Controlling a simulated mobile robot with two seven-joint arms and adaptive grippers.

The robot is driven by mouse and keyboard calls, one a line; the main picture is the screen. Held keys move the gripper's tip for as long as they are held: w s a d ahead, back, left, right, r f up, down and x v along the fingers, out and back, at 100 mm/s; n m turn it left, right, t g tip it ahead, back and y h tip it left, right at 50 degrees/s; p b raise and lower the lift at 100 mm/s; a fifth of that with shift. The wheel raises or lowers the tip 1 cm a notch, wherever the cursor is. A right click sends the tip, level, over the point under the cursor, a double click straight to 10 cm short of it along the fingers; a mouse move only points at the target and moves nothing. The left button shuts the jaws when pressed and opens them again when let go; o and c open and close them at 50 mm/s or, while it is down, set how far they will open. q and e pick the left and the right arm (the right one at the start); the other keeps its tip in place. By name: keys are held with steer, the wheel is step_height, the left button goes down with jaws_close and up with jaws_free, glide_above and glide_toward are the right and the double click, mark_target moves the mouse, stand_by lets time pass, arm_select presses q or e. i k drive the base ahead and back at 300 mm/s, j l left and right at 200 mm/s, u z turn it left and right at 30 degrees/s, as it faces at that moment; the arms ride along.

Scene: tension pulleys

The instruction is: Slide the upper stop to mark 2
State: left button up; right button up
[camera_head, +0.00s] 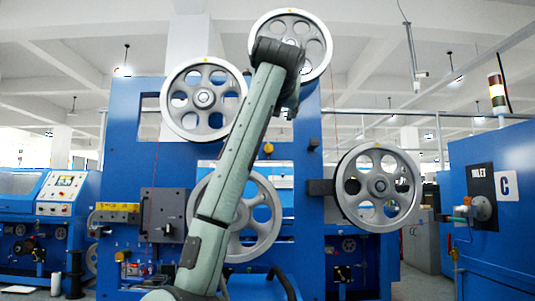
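A grey-green arm of mine (240,150) rises from the bottom, left of centre, and leans right to a dark joint near the top pulley. No gripper fingers show on it. I see no second arm. A blue machine frame (120,135) stands behind it and carries spoked grey pulleys. The right pulley (377,187) sits beside a dark block (321,187) on the frame's right upright. A small dark piece (313,143) sits higher on that upright; I cannot tell whether it is the upper stop. No numbered marks are legible. The arm hides part of the frame's middle.
An upper-left pulley (204,99), a top pulley (290,42) and a lower pulley (238,214) surround my arm. A dark box (165,214) juts from the frame's left. A blue cabinet (510,195) stands right, a control console (58,193) left.

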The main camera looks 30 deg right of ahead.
mark_target(271, 148)
steer(key=i+l, duration=0.5)
steer(key=i, duration=0.15)
steer(key=i+l, duration=0.45)
steer(key=i, duration=0.15)
